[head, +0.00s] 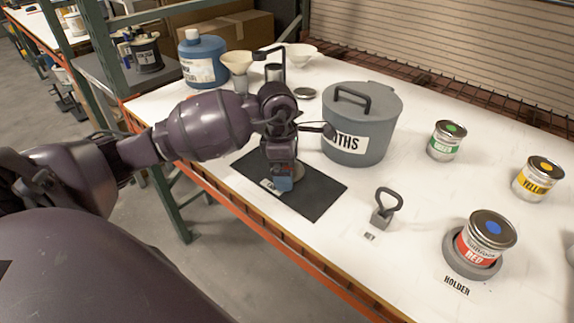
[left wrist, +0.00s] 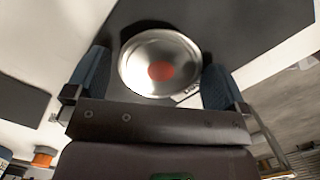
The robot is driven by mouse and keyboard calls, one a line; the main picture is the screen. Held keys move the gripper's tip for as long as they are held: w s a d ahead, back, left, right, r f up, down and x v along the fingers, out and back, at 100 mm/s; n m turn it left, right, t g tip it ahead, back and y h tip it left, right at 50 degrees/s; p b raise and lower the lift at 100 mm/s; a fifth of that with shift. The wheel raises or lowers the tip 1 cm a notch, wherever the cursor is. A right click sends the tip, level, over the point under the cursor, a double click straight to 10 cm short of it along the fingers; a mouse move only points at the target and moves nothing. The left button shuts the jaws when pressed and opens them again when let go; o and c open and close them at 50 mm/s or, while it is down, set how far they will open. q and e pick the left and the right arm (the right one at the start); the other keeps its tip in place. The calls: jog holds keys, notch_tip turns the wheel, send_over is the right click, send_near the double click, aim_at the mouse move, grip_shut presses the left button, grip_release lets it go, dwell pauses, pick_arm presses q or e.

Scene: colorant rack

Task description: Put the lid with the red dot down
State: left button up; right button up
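The metal lid with the red dot (left wrist: 160,70) lies on the black mat (head: 318,198), seen face-on in the left wrist view. In the head view part of its edge (head: 298,171) shows beside my left gripper (head: 282,182). The gripper points down over the mat. In the wrist view its two blue fingers (left wrist: 156,78) stand on either side of the lid, spread apart, with a small gap at the left finger. The lid partly covers a printed label on the mat. My right gripper is not in view.
A red-labelled tin (head: 485,240) with a blue-dot lid stands in a grey holder (head: 452,260). Green (head: 446,141) and yellow (head: 538,179) tins stand behind. A large grey lidded pot (head: 362,125) is close right of my gripper. A small key tool (head: 385,208) stands nearer the front edge.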

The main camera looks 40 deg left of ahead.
pick_arm(q)
notch_tip(320, 180, up, 12)
jog(key=a, duration=0.1)
jog(key=shift+s+r+p, duration=0.15)
jog(key=shift+s+p, duration=0.2)
jog(key=shift+p, duration=0.1)
jog(key=shift+a, duration=0.1)
dwell(0.6)
